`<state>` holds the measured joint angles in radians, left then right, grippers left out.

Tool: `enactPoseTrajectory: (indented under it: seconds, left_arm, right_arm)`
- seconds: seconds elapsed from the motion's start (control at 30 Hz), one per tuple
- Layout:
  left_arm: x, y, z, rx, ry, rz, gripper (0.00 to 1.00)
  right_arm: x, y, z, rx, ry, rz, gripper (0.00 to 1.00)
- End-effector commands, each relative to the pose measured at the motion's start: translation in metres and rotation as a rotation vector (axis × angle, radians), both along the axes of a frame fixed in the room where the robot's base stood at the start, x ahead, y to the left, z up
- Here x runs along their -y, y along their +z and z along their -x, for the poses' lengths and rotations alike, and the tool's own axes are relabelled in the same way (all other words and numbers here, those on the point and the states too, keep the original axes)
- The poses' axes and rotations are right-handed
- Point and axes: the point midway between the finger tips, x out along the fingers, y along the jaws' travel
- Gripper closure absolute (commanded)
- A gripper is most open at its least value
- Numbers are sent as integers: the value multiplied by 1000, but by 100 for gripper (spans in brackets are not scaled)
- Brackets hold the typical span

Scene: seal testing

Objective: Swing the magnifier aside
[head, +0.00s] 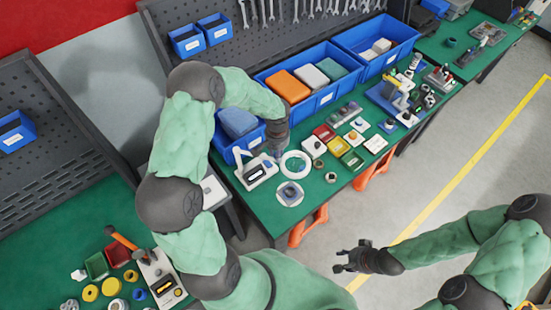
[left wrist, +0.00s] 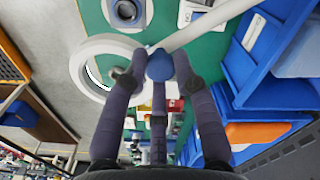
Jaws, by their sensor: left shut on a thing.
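The magnifier has a white ring head (head: 307,167) over the green bench, a white arm and a white base (head: 258,174) to its left. In the left wrist view the ring (left wrist: 78,70) is at the upper left and its white arm (left wrist: 212,24) runs to the upper right. My left gripper (head: 276,153) is at the ring's left side. Its fingers (left wrist: 160,72) are shut on a blue knob (left wrist: 160,65) where ring and arm meet. The contact is hidden in the head view. My right gripper (head: 350,259) is open and empty over the floor.
A square part on a round white pad (head: 289,193) lies in front of the ring. Small coloured boxes and parts (head: 338,147) crowd the bench to the right. Blue bins (head: 317,98) stand behind. The bench's front edge is close by.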

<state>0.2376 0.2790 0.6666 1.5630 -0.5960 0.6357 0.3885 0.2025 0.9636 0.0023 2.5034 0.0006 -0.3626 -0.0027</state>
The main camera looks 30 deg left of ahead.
Motion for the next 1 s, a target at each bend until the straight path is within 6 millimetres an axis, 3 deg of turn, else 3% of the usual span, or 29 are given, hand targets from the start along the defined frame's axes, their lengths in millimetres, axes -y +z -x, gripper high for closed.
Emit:
enactPoseTrajectory:
  seconds: [0.03, 0.4, 0.7, 1.0]
  left_arm:
    - [-2, -5, -7, 3, 36, 0, 100]
    - [-27, -5, -57, 4, 380, 0, 100]
    - [-60, -4, -89, 2, 663, 0, 100]
    - [-94, -3, -109, 1, 906, 0, 100]
  right_arm:
    - [0, -11, 0, 0, 0, 0, 60]
    - [0, -54, 0, 0, 0, 0, 60]
    - [0, -76, 0, 0, 0, 0, 60]
    - [0, -86, 0, 0, 0, 0, 60]
